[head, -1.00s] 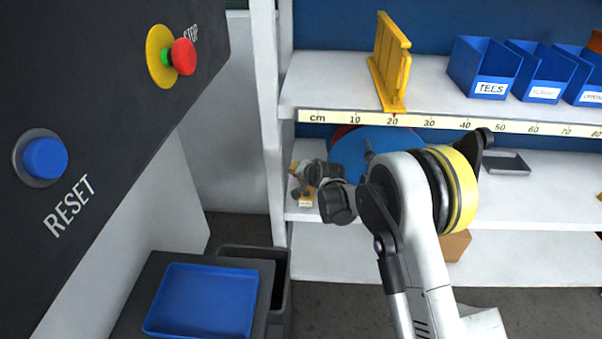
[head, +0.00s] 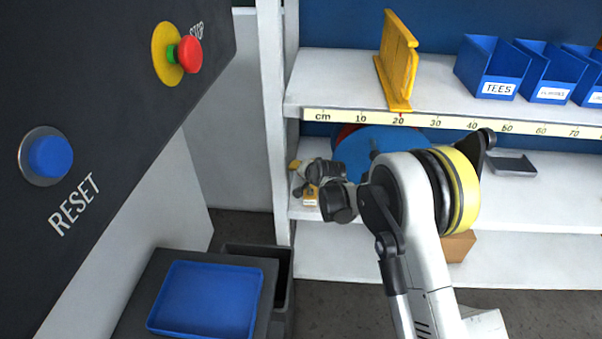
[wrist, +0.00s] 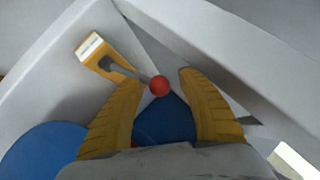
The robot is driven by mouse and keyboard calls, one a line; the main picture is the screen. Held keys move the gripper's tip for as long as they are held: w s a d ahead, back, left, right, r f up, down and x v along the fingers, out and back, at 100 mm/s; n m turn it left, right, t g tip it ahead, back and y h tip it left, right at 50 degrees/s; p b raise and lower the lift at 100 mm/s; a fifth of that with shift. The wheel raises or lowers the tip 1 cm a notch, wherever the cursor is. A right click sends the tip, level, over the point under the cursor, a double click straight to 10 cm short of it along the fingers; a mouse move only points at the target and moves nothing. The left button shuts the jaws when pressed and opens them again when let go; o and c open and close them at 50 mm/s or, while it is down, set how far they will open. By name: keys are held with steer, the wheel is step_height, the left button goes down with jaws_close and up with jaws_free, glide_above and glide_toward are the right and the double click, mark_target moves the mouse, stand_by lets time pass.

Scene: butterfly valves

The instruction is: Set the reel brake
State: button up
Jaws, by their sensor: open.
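In the wrist view, the brake lever is a grey rod (wrist: 125,70) running from a yellow block with a white face (wrist: 93,50) to a red ball knob (wrist: 160,86). My gripper (wrist: 158,79) is open, and its two yellow ridged fingers stand either side of the knob, with gaps visible on both sides. The blue reel (wrist: 42,152) shows at the lower left. In the head view, the reel (head: 385,142) sits on the lower shelf, partly hidden behind my arm. The yellow block (head: 310,196) is beside my wrist there; the knob is not visible.
The upper shelf (head: 340,88) with a cm scale lies above my arm. It bears a yellow rack (head: 398,65) and blue bins (head: 492,68). A dark panel with a red stop button (head: 189,55) and blue reset button (head: 50,157) stands left. A blue tray (head: 207,300) is below.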

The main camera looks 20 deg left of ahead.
steer(key=v, duration=1.2)
steer(key=shift+d+r, duration=0.1)
steer(key=s+d+r+h, duration=0.2)
steer(key=s+d+r, duration=0.4)
steer(key=d, duration=0.5)
steer(key=s+d+r+h, duration=0.1)
steer(key=s+d+r, duration=0.3)
steer(key=d+r, duration=0.6)
steer(key=s+d+f+h, duration=0.1)
steer(key=s+d, duration=0.8)
steer(key=s, duration=0.2)
steer(key=s+d+f+n+g+h, duration=0.1)
steer(key=s+d+h, duration=0.1)
steer(key=s+d, duration=0.6)
steer(key=s, duration=0.3)
steer(key=shift+d+f+n+h, duration=0.15)
steer(key=shift+d+n+h, duration=0.15)
steer(key=shift+d, duration=0.1)
